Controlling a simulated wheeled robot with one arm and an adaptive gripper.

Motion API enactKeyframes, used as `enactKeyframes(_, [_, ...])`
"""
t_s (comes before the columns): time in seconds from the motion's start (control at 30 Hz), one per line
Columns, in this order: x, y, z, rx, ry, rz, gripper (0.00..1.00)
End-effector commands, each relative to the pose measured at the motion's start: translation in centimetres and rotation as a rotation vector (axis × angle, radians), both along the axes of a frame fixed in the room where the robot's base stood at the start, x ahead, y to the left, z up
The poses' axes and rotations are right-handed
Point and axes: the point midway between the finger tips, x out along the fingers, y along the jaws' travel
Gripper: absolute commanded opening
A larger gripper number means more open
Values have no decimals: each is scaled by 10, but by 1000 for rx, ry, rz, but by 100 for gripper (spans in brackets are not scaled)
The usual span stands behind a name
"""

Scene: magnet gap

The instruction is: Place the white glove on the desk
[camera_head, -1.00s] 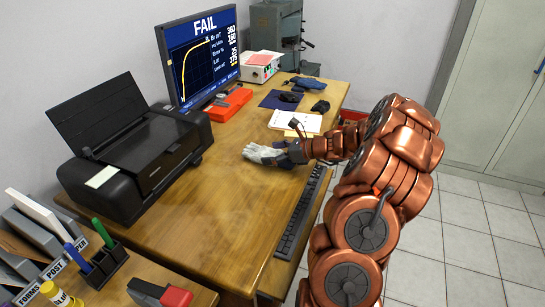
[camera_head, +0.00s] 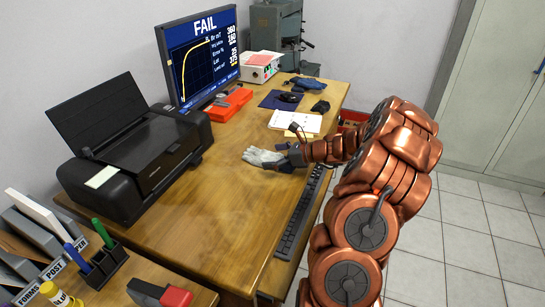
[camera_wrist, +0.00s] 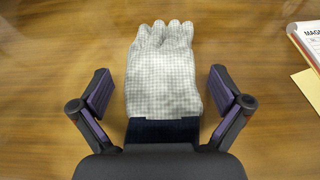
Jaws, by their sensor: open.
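The white glove (camera_head: 262,156) lies on the wooden desk (camera_head: 215,225), toward the middle. In the wrist view the glove (camera_wrist: 163,75) is a pale, finely checked glove with a dark cuff, fingers pointing away from me. My gripper (camera_head: 282,157) is at the cuff end of the glove. In the wrist view my gripper (camera_wrist: 162,88) is open, with one finger on each side of the glove and a gap on both sides. The lower end of the cuff is hidden by the gripper body.
A black printer (camera_head: 135,150) and a monitor (camera_head: 198,55) stand along the left and back. A keyboard (camera_head: 300,215) lies at the desk's right edge. A notepad (camera_head: 295,121) lies just beyond my gripper. The desk surface left of the glove is clear.

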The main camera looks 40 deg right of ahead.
Motion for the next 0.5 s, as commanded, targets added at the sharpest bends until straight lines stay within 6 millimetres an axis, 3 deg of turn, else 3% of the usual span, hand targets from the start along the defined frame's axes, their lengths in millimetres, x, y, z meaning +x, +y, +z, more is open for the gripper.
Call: enactKeyframes(0.5, [-68, -42, 33, -1, -1, -4, 100])
